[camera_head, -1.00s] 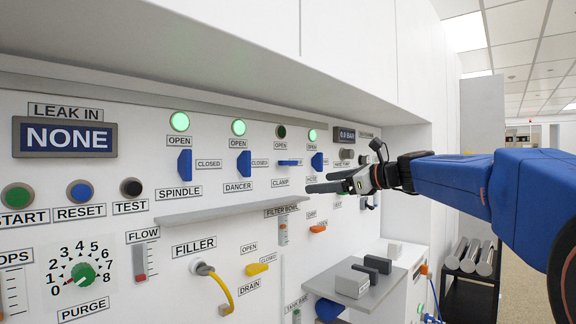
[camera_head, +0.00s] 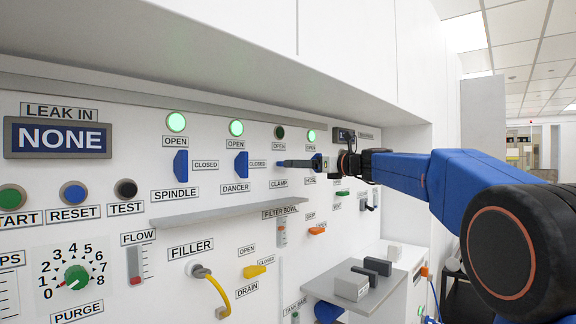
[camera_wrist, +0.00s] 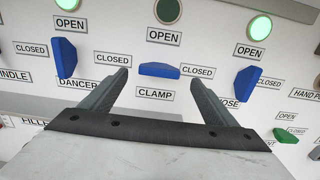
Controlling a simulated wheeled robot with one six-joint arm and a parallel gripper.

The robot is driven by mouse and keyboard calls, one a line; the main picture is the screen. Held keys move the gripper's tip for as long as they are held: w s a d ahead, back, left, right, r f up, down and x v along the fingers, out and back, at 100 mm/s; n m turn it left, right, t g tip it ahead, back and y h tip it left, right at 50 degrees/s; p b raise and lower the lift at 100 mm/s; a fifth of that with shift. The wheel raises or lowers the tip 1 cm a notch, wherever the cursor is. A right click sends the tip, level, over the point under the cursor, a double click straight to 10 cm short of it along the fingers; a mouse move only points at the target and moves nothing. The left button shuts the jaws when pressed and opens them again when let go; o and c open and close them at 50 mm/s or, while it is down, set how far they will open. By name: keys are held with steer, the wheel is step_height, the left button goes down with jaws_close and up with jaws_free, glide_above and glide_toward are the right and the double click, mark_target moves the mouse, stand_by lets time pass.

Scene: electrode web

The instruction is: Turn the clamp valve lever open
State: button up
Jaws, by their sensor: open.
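The clamp valve lever (camera_wrist: 159,70) is blue and lies horizontal above the CLAMP label (camera_wrist: 155,94) in the wrist view. Its lamp (camera_wrist: 168,10) is dark green, unlit; in the head view the lamp (camera_head: 280,132) is also dark. My gripper (camera_wrist: 158,82) is open and empty, its two fingers on either side of the lever in the wrist view, pointing at the panel. I cannot tell how far the fingertips are from the lever. In the head view my gripper (camera_head: 284,163) hides most of the clamp lever.
The dancer lever (camera_wrist: 64,58) and the hose lever (camera_wrist: 244,90) stand upright on either side, under lit green lamps. A shelf (camera_head: 230,211) juts out below the lever row. The grey cabinet overhang (camera_head: 250,116) runs above.

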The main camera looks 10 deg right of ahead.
steer(key=x, duration=0.6)
steer(key=shift+w+a, duration=0.25)
steer(key=shift+a, duration=0.05)
steer(key=c, duration=1.1)
steer(key=shift+o, duration=0.2)
